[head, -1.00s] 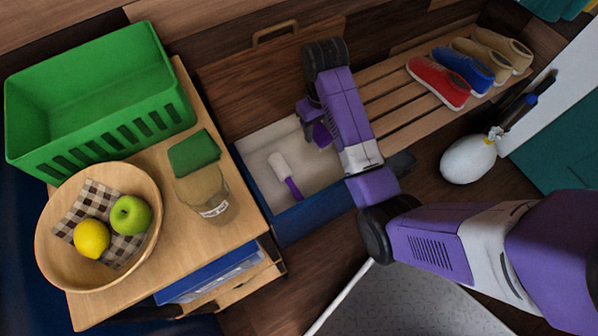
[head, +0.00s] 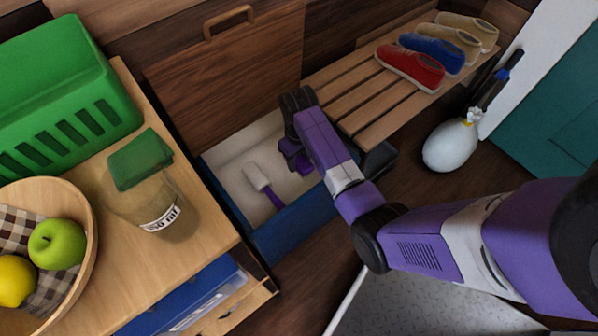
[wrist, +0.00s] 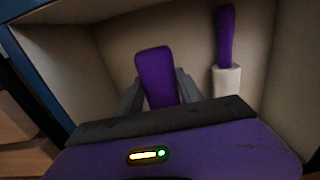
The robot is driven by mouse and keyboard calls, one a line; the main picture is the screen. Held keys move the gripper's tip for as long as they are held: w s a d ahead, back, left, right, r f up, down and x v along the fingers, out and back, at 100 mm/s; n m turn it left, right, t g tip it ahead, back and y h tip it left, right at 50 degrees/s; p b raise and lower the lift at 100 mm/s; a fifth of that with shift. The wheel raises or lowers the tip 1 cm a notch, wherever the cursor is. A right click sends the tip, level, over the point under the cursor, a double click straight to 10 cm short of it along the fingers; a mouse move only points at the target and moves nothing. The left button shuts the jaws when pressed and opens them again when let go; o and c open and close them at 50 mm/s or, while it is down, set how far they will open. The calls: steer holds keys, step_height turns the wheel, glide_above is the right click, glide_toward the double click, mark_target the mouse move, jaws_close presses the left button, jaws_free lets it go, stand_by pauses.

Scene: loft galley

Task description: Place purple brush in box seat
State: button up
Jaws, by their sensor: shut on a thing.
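The box seat (head: 297,218) is open, with a blue front and a pale inside; its wooden lid (head: 235,75) stands up behind it. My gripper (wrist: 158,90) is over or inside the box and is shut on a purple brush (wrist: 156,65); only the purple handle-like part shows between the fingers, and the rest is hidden. In the head view my arm mostly hides the grip. A second brush with a white head and purple handle (head: 273,198) lies inside the box, apart from my gripper. It also shows at the upper right in the wrist view (wrist: 226,40).
A wooden counter (head: 195,225) at left holds a green basket (head: 60,120), a jar (head: 150,200) and a fruit bowl (head: 85,270). A slatted bench (head: 350,95) with several shoes (head: 410,68) adjoins the box.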

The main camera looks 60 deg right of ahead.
mark_target(299, 159)
steer(key=shift+f+b, duration=1)
steer(key=shift+f, duration=1.65)
steer(key=shift+f, duration=0.2)
steer(key=o, duration=1.3)
step_height(299, 159, up, 12)
steer(key=p, duration=0.5)
steer(key=shift+w+r, duration=0.1)
steer(key=shift+r, duration=0.1)
